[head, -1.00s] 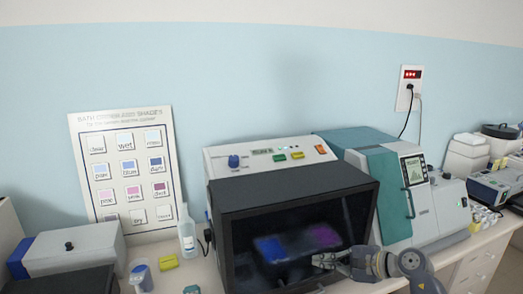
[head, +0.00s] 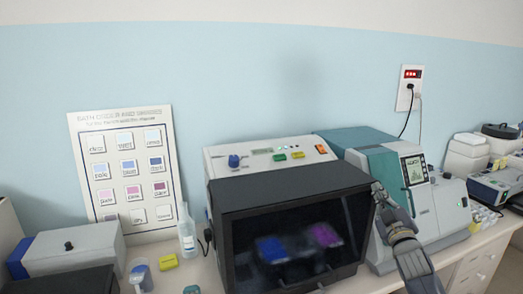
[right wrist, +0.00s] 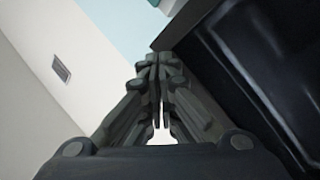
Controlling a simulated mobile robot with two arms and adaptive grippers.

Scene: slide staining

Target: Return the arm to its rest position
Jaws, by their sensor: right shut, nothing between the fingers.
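My right gripper (head: 380,194) is at the right front edge of the dark staining machine (head: 290,190), raised and pointing up. In the right wrist view its fingers (right wrist: 158,95) are together with nothing between them, and the machine's dark front (right wrist: 255,70) is close on the right. Blue (head: 272,249) and purple (head: 325,236) patches show behind the machine's dark window. My left gripper is not in view.
A teal and white instrument (head: 385,165) stands just behind and right of my right gripper. A shade chart (head: 106,215), a bottle (head: 187,235) and a grey box (head: 75,250) stand to the left. The air above the machines is clear.

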